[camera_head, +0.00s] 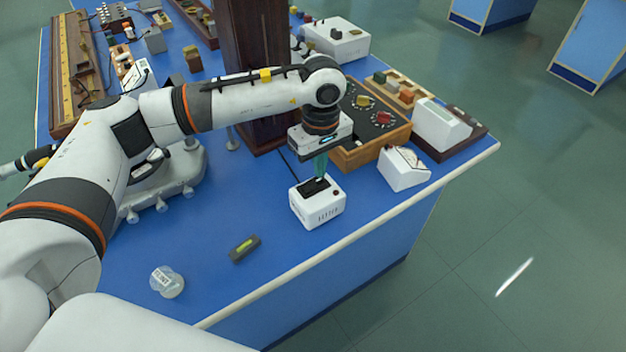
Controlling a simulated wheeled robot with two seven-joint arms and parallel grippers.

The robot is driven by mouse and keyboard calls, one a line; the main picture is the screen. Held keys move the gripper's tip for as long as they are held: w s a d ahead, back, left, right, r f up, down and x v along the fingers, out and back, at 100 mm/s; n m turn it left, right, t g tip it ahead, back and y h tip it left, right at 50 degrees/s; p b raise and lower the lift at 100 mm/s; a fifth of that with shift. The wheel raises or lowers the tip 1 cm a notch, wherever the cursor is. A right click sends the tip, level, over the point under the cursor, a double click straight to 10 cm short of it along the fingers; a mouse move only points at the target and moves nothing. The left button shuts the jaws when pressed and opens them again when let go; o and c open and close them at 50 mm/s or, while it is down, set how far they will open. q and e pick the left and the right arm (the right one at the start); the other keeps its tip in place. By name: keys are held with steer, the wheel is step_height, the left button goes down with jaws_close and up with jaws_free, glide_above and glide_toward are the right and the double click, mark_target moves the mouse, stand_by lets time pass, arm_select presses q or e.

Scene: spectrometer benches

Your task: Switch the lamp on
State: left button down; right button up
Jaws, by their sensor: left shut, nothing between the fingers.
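A small white box (318,212) with a black rocker switch (314,187) on its top and dark lettering on its front stands on the blue bench (215,285), near the front edge. It looks like the lamp's switch box. My left gripper (320,176) points down right over the box, its teal fingers shut and empty, the tips at or just above the switch. I cannot tell if they touch. The fingers partly cover the switch, so its position is unclear. A tall dark brown housing (255,40), possibly the lamp's, stands behind my arm; no glow shows.
A wooden box with knobs (372,150) and a white sloped meter (404,168) stand right of the switch box. A grey spectrometer base (170,185) is at left. A small level (245,248) and a clear round piece (167,281) lie in front; bench around them is clear.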

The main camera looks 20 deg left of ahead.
arm_select(q)
steer(key=shift+f+b, duration=0.9)
steer(key=shift+f, duration=0.05)
stand_by(0.7)
steer(key=shift+r+p, duration=1.55)
steer(key=shift+r, duration=2)
